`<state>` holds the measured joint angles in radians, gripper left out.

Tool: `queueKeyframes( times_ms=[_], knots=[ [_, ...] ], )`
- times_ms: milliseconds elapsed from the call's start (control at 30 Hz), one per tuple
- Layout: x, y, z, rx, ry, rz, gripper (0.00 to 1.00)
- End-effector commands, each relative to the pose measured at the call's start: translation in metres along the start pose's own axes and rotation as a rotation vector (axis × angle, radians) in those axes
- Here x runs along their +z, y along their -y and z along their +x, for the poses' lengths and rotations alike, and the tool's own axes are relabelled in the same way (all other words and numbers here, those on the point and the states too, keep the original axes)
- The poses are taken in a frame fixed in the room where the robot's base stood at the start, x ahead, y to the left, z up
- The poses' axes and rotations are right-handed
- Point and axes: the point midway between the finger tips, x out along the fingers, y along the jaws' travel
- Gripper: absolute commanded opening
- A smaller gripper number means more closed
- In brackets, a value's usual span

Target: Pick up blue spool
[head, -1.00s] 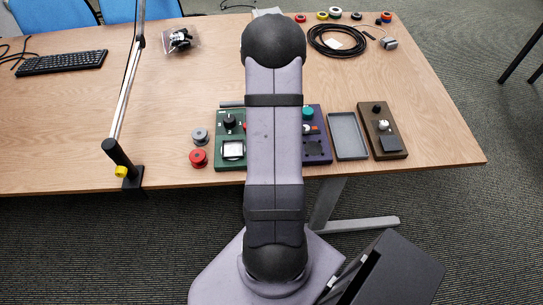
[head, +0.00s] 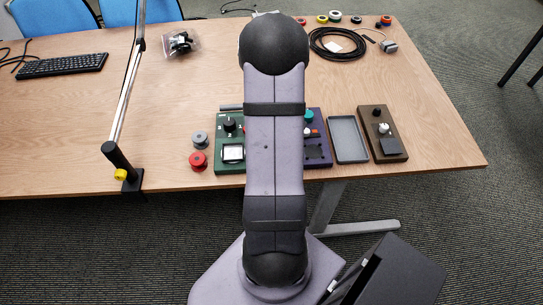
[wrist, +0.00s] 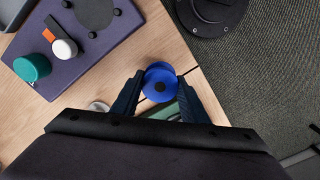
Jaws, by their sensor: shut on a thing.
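The blue spool (wrist: 160,82) is a round blue disc with a dark centre, in the wrist view. My gripper (wrist: 158,86) is shut on it, with a dark finger on its left and right. The spool shows above the table and a green surface; the height of the gap is hard to tell. In the head view my own arm covers the middle of the table, and neither the gripper nor the blue spool shows there.
A grey spool (head: 200,138) and red spool (head: 198,160) stand left of a green panel (head: 229,167). A purple panel (head: 321,130), grey tray (head: 348,138) and brown box (head: 383,134) stand right of it. A lamp post (head: 122,158) is clamped at the front edge.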

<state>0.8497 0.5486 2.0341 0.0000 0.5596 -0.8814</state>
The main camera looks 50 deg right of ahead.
Motion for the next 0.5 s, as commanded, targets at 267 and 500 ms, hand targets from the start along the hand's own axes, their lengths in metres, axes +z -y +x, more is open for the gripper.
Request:
queueKeyframes(
  times_ms=[267, 500],
  knots=[
    [-0.001, -0.001, -0.046, 0.005, -0.004, 0.000, 0.18],
    [0.000, 0.000, -0.067, 0.001, -0.001, 0.000, 0.18]
  ],
)
